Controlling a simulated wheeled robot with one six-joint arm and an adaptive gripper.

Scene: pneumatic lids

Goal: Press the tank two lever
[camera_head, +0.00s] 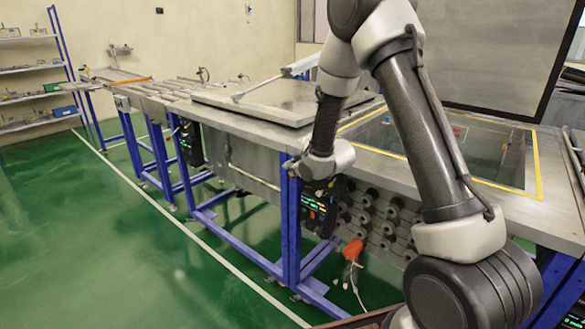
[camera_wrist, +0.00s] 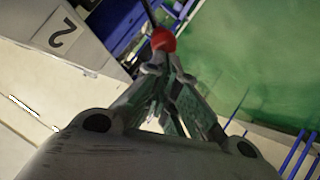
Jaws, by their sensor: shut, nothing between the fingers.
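The lever shows in the wrist view as a round red knob (camera_wrist: 163,40) on a thin dark rod. My gripper (camera_wrist: 155,68) is shut and empty, with its fingertips right by the knob. I cannot tell whether they touch it. A white plate marked "2" (camera_wrist: 62,36) is at the upper left of the wrist view. In the head view my gripper is small at the front edge of the tank bench, left of my wrist, and its fingers are hard to make out. The lever cannot be made out there.
A grey lid (camera_head: 275,102) lies shut on the bench. To its right, a tank opening with a yellow border (camera_head: 445,155) is partly behind my arm. Blue legs (camera_head: 290,225), a control box (camera_head: 318,208) and an orange part (camera_head: 353,249) are below. Green floor (camera_head: 110,240) is clear at left.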

